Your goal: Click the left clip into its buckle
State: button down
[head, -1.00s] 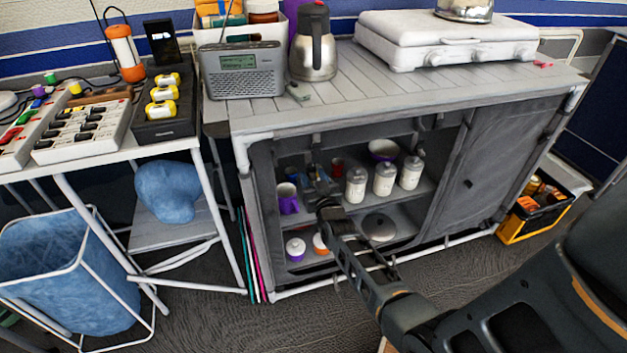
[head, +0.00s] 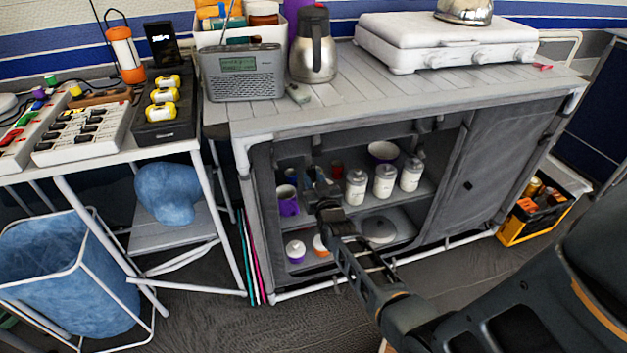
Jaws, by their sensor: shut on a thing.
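The grey fabric cabinet (head: 255,170) stands open on its left side. Dark straps with small fittings hang from its top edge, a left one (head: 316,142) and a right one (head: 438,123). My gripper (head: 320,184) is inside the opening, below the left strap and in front of the upper shelf. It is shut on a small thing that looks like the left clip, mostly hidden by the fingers. Clip and buckle are too small to tell apart clearly, and I cannot tell whether they touch.
White jars (head: 384,181) stand right of my gripper, and a purple mug (head: 288,201) stands left. A lidded pan (head: 379,229) is on the lower shelf. A radio (head: 242,72) and a steel jug (head: 314,45) stand on the top. The rolled-down panel (head: 495,160) closes the right side.

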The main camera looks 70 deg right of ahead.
jog(key=shift+r, duration=0.1)
notch_tip(320, 180, up, 6)
jog(key=s+a+p, duration=0.2)
jog(key=p, duration=0.5)
jog(key=shift+a, duration=0.35)
jog(key=shift+s, duration=0.1)
jog(key=c, duration=1)
grip_release()
jog(key=p+v, duration=0.1)
jog(key=v, duration=0.6)
jog(key=shift+s+a, duration=0.25)
jog(key=shift+s, duration=0.05)
